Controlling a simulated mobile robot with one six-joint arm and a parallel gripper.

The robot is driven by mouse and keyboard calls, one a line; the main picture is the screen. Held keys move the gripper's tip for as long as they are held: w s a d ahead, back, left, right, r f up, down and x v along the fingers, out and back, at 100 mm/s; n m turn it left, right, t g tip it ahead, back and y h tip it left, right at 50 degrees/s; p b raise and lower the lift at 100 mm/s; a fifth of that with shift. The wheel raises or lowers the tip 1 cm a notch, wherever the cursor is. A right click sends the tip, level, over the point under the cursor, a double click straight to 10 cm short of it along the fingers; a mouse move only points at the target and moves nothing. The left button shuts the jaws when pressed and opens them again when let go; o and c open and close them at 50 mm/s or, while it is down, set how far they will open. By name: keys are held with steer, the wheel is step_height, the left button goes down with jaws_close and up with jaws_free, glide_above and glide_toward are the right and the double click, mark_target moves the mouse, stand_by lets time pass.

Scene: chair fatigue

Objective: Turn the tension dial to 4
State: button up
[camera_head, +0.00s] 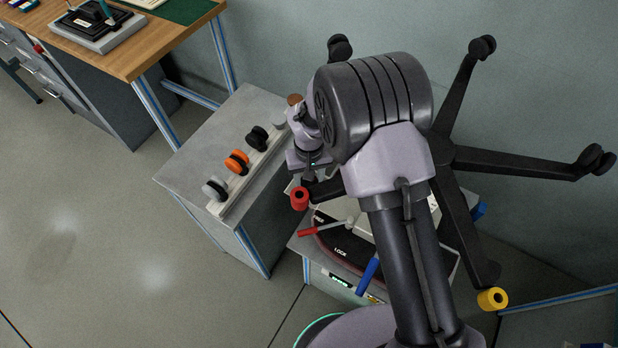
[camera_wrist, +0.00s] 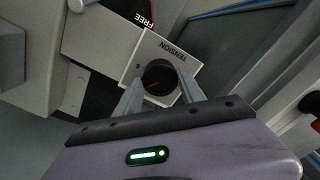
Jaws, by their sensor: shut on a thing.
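The tension dial (camera_wrist: 158,76) is a round black knob with a red pointer line, on a pale square plate (camera_wrist: 187,50) marked TENSION. It shows in the wrist view; in the head view my arm hides it. My gripper (camera_wrist: 161,84) has one grey finger on each side of the knob and is shut on it. The red line runs slantwise across the knob, lower left to upper right in the wrist view.
An upturned black five-legged chair base (camera_head: 447,160) stands beside my arm, with red (camera_head: 300,198) and yellow (camera_head: 492,298) leg ends. A grey side table (camera_head: 190,150) holds a caster rack. Floor at left is clear.

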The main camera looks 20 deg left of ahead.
steer(key=shift+m, duration=0.4)
steer(key=o, duration=1.4)
steer(key=shift+c, duration=0.2)
steer(key=shift+r, duration=0.1)
step_height(320, 180, up, 17)
steer(key=p, duration=0.6)
steer(key=shift+r, duration=0.1)
